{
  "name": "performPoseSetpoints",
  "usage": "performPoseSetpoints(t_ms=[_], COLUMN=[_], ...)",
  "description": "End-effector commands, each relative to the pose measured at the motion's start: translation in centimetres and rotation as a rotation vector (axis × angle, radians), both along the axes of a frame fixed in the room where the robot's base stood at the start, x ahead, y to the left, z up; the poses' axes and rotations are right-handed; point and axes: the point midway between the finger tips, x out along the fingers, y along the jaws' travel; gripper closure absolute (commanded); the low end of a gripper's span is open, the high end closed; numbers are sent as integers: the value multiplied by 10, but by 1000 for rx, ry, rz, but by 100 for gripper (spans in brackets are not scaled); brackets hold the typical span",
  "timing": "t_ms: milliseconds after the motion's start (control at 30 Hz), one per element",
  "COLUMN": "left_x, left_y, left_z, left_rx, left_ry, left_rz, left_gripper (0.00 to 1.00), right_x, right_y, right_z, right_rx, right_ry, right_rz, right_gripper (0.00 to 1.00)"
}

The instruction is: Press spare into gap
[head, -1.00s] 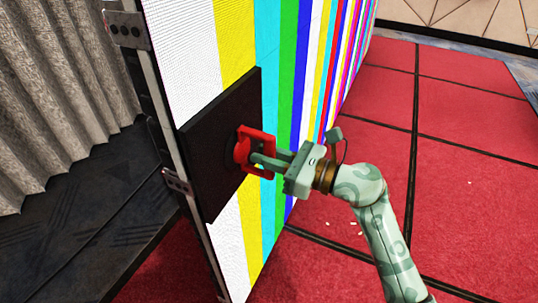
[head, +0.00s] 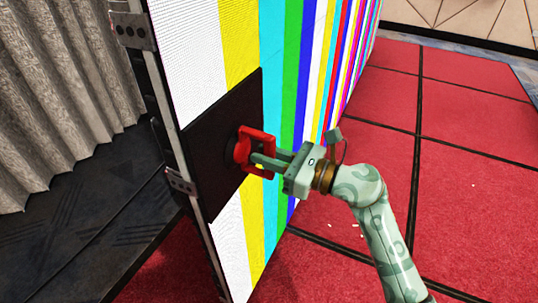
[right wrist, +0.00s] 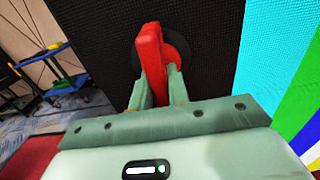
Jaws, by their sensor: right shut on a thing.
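The spare, a dark square panel (head: 212,130), is at the left end of the lit video wall (head: 237,40), amid its colour stripes. In the head view it looks about flush with the wall face; any small remaining depth is hard to judge. A red handle tool (head: 242,149) with a round dark base sits on the panel's face. My right gripper (head: 258,160) is shut on the red handle; in the right wrist view, its fingers (right wrist: 155,82) sit either side of the handle (right wrist: 150,48). The gap behind the panel is hidden. My left gripper is out of view.
A metal frame edge with brackets (head: 181,182) runs down the wall's left side. A grey curtain (head: 60,90) hangs further left. Red floor tiles (head: 460,170) lie open at right. A blue cart (right wrist: 62,75) shows in the right wrist view.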

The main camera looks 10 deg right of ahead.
Motion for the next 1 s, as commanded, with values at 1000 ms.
performPoseSetpoints(t_ms=[1000], left_x=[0], left_y=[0], left_z=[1], left_rx=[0], left_ry=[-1], left_rz=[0], left_gripper=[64], right_x=[3], right_y=[5], right_z=[3], right_rx=[3], right_ry=[-4], right_rz=[0], right_gripper=[100])
